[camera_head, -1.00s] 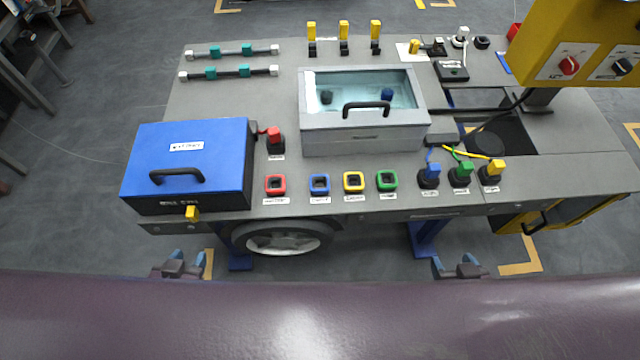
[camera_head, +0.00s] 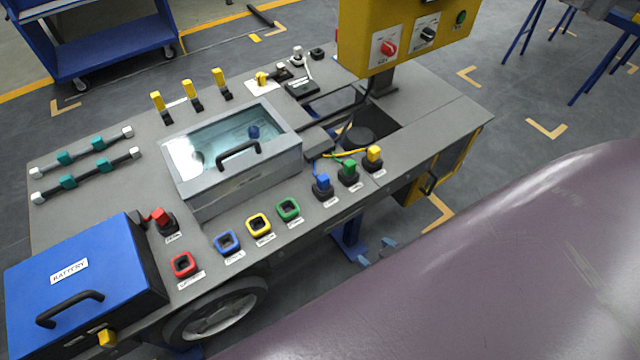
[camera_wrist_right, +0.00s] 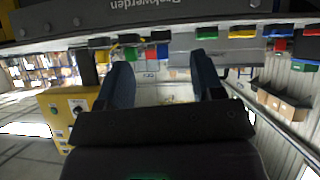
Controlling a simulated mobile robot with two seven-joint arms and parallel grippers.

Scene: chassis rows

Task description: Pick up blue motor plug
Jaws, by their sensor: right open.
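The blue motor plug (camera_head: 323,181) stands upright in a black base near the table's front edge. A blue wire runs from it. A green plug (camera_head: 349,169) and a yellow plug (camera_head: 375,154) stand in a row to its right. My right gripper (camera_head: 377,252) is below the table's front edge, apart from the plug and partly hidden by my purple body. In the right wrist view its two fingers (camera_wrist_right: 162,78) are spread with nothing between them. Small coloured parts show along the table edge there, too small to tell apart surely. My left gripper is out of view.
Green (camera_head: 288,209), yellow (camera_head: 259,225), blue (camera_head: 227,242) and red (camera_head: 184,265) square sockets line the front edge. A blue battery box (camera_head: 80,270) is at the left, and a glass-lidded box (camera_head: 235,160) is mid-table. A yellow switch box (camera_head: 400,35) overhangs the back right.

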